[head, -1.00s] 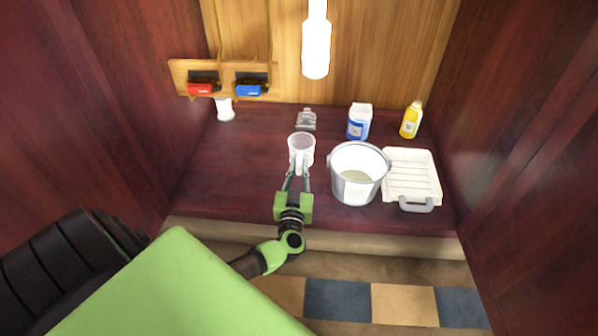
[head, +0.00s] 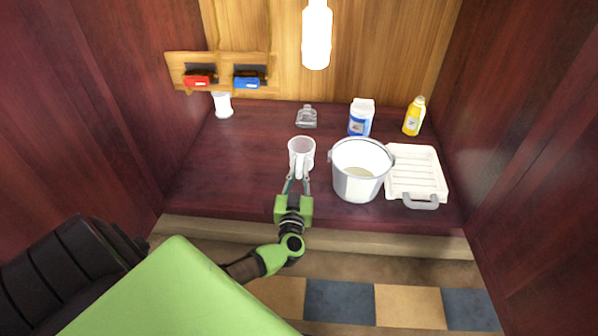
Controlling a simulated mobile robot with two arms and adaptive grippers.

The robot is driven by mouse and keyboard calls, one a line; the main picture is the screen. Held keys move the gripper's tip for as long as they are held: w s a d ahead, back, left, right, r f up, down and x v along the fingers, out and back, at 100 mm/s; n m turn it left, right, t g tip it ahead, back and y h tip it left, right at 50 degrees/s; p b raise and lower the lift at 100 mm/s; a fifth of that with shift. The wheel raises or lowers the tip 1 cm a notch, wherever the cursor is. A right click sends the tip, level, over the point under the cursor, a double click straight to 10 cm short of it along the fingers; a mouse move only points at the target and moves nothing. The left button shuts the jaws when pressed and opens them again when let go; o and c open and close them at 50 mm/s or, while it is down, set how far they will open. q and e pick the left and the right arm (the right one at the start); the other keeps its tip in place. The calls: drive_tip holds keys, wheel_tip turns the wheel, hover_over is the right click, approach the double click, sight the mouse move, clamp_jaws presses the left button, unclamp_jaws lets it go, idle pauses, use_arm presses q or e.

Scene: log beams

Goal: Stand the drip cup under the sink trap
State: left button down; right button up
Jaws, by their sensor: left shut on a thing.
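The drip cup (head: 306,146), a white cup with its handle towards me, is in the middle of the cabinet floor area in the head view. My left gripper (head: 297,180) comes from the near side, its thin fingers shut on the cup's handle. The cup is upright; I cannot tell whether its base touches the floor. A bright white bottle-shaped fitting, apparently the sink trap (head: 316,40), hangs at the top centre, beyond the cup. My right gripper is out of view.
A bucket (head: 346,184) stands close right of the cup, with a white tray (head: 416,178) beside it. Behind are a clear container (head: 306,118), a blue-white bottle (head: 360,118) and a yellow bottle (head: 413,118). A white cup (head: 222,105) stands back left. The floor's left is clear.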

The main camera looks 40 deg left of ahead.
use_arm(q)
drive_tip(key=shift+f, duration=0.4)
drive_tip(key=c, duration=2)
unclamp_jaws()
